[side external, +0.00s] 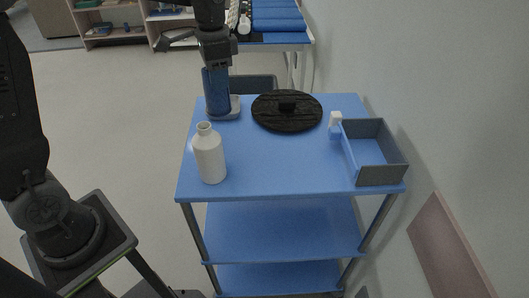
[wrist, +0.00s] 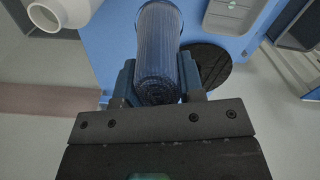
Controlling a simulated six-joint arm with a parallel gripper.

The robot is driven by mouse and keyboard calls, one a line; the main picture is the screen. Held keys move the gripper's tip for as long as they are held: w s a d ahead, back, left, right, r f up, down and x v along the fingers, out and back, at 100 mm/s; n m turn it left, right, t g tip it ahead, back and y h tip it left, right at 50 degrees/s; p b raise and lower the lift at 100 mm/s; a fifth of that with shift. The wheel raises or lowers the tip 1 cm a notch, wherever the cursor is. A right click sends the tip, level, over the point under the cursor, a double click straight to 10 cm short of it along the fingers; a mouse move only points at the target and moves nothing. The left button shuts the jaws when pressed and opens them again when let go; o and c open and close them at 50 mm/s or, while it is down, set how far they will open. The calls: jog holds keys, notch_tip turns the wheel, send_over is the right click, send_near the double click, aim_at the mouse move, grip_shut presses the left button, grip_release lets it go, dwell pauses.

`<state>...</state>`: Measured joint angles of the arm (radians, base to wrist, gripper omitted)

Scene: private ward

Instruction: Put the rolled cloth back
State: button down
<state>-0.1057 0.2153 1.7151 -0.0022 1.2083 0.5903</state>
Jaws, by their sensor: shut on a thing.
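The rolled cloth (side external: 217,95) is a dark blue ribbed cylinder, held upright at the back left corner of the blue cart top. It also fills the middle of the wrist view (wrist: 158,45). My gripper (side external: 216,66) is above it, with its fingers (wrist: 158,80) closed on either side of the roll. The roll's lower end is in front of a small grey tray (side external: 235,106). I cannot tell whether it touches the tray or the cart top.
A white bottle (side external: 209,155) stands at the front left. A black round disc with a knob (side external: 297,119) lies at the back middle. A small white bottle (side external: 335,119) and an open blue-grey box (side external: 388,141) are at the right. The cart top's front middle (side external: 275,170) is clear.

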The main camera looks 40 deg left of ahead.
jog(key=w+d+f+m, duration=0.3)
jog(key=d+f, duration=0.6)
jog(key=d, duration=0.5)
jog(key=shift+w+d+f, duration=0.35)
jog(key=shift+w, duration=0.15)
jog(key=shift+f, duration=0.15)
jog(key=c, duration=0.7)
grip_release()
jog(key=shift+c, duration=0.2)
